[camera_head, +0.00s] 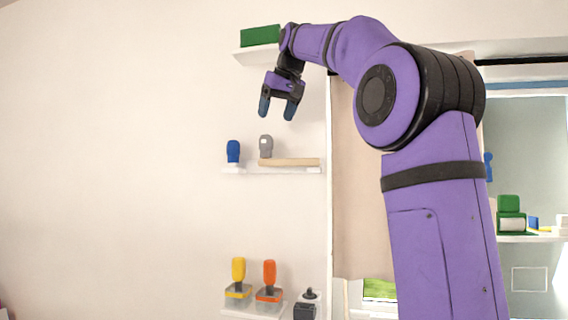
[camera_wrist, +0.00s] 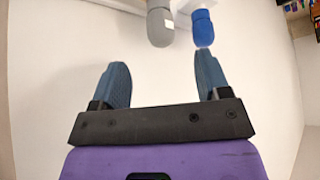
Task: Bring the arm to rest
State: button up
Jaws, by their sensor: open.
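My purple arm (camera_head: 435,210) rises at the right of the head view and bends over to the left at the top. My gripper (camera_head: 277,107) hangs at its end, pointing down, with its two fingers apart and nothing between them. It is above the middle shelf and apart from it. In the wrist view my gripper (camera_wrist: 160,85) shows both blue fingertips spread wide. A blue stamp-like object (camera_wrist: 203,28) and a grey one (camera_wrist: 160,25) stand beyond the fingers, untouched.
The middle shelf (camera_head: 232,170) holds the blue and grey objects and a flat wooden piece (camera_head: 290,162). A green box (camera_head: 260,36) sits on the top shelf beside my wrist. Yellow (camera_head: 238,269) and orange (camera_head: 269,272) objects stand on the lower shelf. The left wall is bare.

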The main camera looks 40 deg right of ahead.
jog(key=shift+v, duration=1.1)
jog(key=s+a+f, duration=0.4)
jog(key=s+f, duration=0.5)
jog(key=f, duration=0.4)
jog(key=s+a+f+n+g, duration=0.1)
jog(key=s+a+f, duration=0.4)
jog(key=s+f, duration=0.4)
jog(key=s+a+f, duration=0.5)
jog(key=s+f, duration=0.4)
jog(key=f, duration=1)
jog(key=shift+a+g+y, duration=0.25)
jog(key=shift+g+y, duration=0.05)
jog(key=shift+y, duration=0.1)
jog(key=shift+f, duration=0.1)
jog(key=shift+c, duration=1)
jog(key=m+t, duration=0.1)
jog(key=t, duration=0.1)
send_near(269, 137)
jog(key=x, duration=0.2)
jog(key=shift+h, duration=0.4)
jog(key=shift+a+x, duration=0.15)
jog(key=shift+x, duration=2.05)
jog(key=shift+a+x, duration=0.15)
jog(key=shift+x, duration=2.05)
